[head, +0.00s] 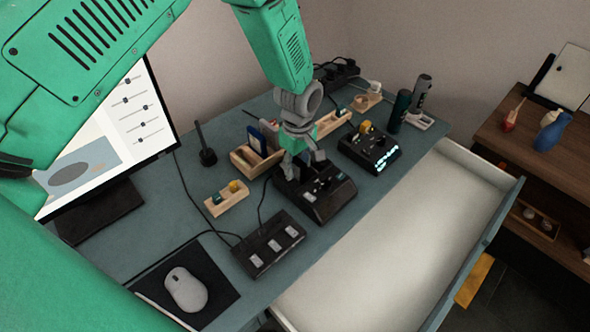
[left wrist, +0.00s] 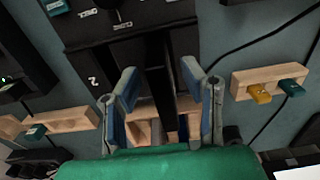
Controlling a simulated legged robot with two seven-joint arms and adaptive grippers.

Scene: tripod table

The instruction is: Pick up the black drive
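My left gripper (head: 303,160) hangs over the back of the desk in the head view, beside the wooden holder (head: 241,160) with an upright blue piece (head: 257,142). In the left wrist view its two fingers (left wrist: 164,88) are apart. A dark upright piece, likely the black drive (left wrist: 158,82), shows between them, above a wooden block (left wrist: 145,130). I see no finger touching it. In the head view the gripper partly hides this spot, so I cannot clearly pick out the drive. My right gripper is not in view.
Black control boxes (head: 315,195) stand close under and beside the gripper. A wooden block with yellow and teal pieces (head: 227,199), a monitor (head: 110,135) and a mouse (head: 185,289) are left. An open drawer (head: 400,240) extends at front right.

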